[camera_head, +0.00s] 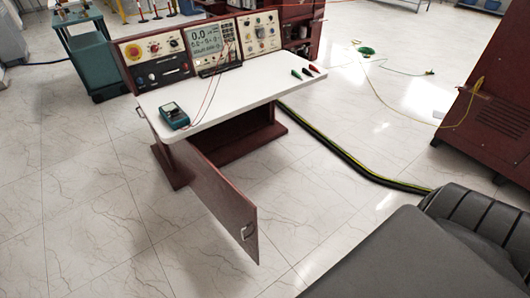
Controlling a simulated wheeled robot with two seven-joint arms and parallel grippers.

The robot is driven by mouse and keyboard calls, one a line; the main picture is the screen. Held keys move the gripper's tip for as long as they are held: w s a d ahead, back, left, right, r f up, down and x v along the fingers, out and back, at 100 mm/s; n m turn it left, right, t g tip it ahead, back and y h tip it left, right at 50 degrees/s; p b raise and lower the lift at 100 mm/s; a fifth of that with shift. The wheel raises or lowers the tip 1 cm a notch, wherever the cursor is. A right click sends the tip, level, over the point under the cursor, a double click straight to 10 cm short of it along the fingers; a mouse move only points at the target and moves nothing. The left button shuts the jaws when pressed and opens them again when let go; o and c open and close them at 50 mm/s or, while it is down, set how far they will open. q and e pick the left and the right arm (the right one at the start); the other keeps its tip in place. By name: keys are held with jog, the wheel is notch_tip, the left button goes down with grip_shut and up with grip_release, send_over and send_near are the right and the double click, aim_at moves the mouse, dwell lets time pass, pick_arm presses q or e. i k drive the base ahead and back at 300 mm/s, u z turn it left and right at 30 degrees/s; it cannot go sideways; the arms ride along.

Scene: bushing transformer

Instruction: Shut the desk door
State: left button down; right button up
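The desk (240,95) has a white top and dark red sides, and stands in the upper middle of the head view. Its dark red door (215,190) hangs open below the front left part of the top. The door swings out toward me, and its free edge is at the lower middle of the picture. A small metal handle (248,231) sits near that free edge. The space under the desk is open and dark. Neither my left nor my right gripper is in view.
A teal meter (173,115) with leads lies on the desktop before a control panel (205,45). A black and yellow cable (345,155) crosses the floor at right. A large dark grey object (425,255) fills the lower right. Tiled floor left of the door is clear.

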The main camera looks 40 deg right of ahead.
aim_at(237, 214)
jog(key=z, duration=0.4)
jog(key=i, duration=0.5)
jog(key=z, duration=1.8)
jog(key=k, duration=1.25)
jog(key=u, duration=1.75)
jog(key=i, duration=0.5)
jog(key=z, duration=0.05)
